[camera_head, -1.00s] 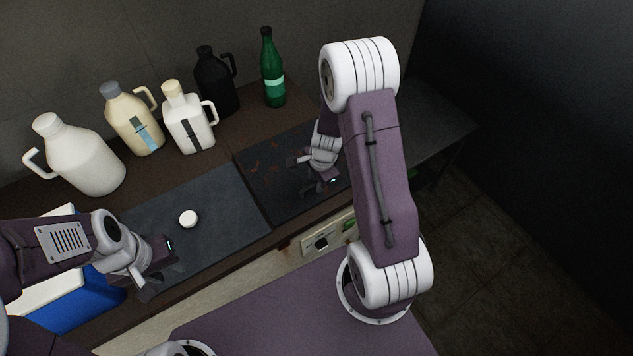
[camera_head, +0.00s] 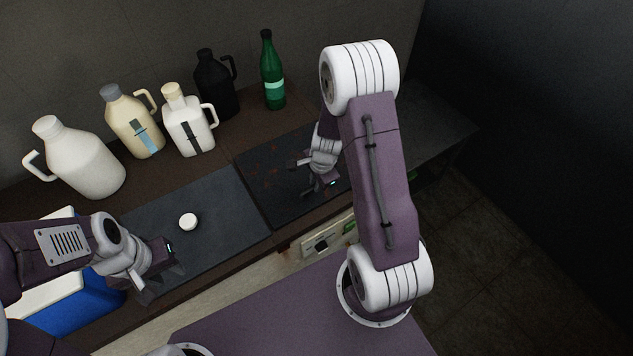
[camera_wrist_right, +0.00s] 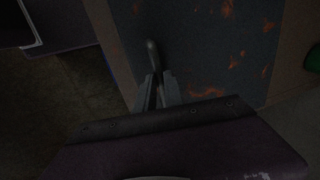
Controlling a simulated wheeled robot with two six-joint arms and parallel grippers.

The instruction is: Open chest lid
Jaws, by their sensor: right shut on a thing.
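The chest (camera_head: 152,319) has a dark top made of two panels. The right lid panel (camera_head: 262,178) carries rust-orange patches, and these also show in the right wrist view (camera_wrist_right: 215,45). The left lid panel (camera_head: 225,215) is plain dark grey. My right gripper (camera_head: 308,192) is low over the right panel, partly behind my own arm. In the right wrist view its fingers (camera_wrist_right: 158,92) are shut on a slim grey handle (camera_wrist_right: 152,52) near the lid's edge. The lid looks flat. My left gripper (camera_head: 166,284) is open and empty over the front of the left panel.
A white round cap (camera_head: 188,221) lies on the left panel. Jugs (camera_head: 80,160) and a green bottle (camera_head: 272,75) stand along the back ledge. A blue and white box (camera_head: 75,305) is beneath my left arm. A small control panel (camera_head: 325,240) is on the front.

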